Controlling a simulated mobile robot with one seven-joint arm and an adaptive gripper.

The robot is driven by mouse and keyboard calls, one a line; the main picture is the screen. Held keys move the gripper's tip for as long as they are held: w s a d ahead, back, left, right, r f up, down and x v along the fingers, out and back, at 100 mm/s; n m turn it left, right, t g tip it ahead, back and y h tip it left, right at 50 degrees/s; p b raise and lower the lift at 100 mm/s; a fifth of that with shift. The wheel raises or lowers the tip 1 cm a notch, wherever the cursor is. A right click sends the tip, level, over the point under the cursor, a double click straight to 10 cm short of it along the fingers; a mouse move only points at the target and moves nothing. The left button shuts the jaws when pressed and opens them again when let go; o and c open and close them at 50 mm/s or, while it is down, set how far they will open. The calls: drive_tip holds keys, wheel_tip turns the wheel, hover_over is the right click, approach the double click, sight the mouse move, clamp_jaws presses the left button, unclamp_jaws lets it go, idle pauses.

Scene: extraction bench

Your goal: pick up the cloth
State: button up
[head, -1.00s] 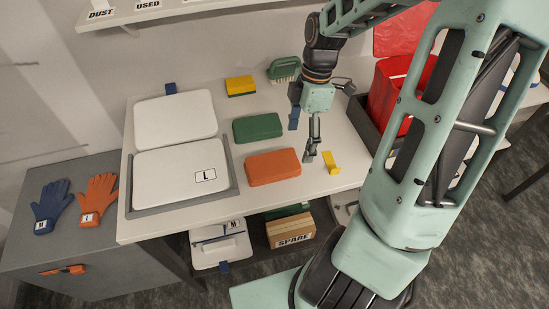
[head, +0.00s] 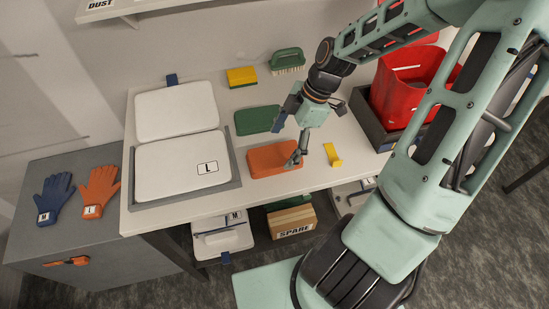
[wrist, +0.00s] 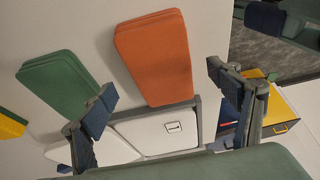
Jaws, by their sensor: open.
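An orange folded cloth (head: 272,159) lies flat on the white bench near its front edge. A green folded cloth (head: 257,119) lies behind it. My gripper (head: 298,153) is open and empty over the right end of the orange cloth; I cannot tell whether it touches. In the wrist view the orange cloth (wrist: 155,58) shows beyond and between the two spread fingers, and the green cloth (wrist: 58,84) is partly behind the left finger. In the head view my gripper hides part of the orange cloth's right end.
A yellow sponge (head: 241,77), a green brush (head: 287,61) and a yellow bracket (head: 333,155) stand nearby. A red bin (head: 405,85) is at the right. Gloves (head: 99,190) lie on the grey cabinet.

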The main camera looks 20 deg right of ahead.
sight(278, 155)
drive_tip(key=x, duration=0.3)
drive_tip(key=shift+s+a+f, duration=0.1)
drive_tip(key=shift+s+f, duration=0.05)
drive_tip(key=shift+f, duration=0.2)
drive_tip(key=c, duration=1.3)
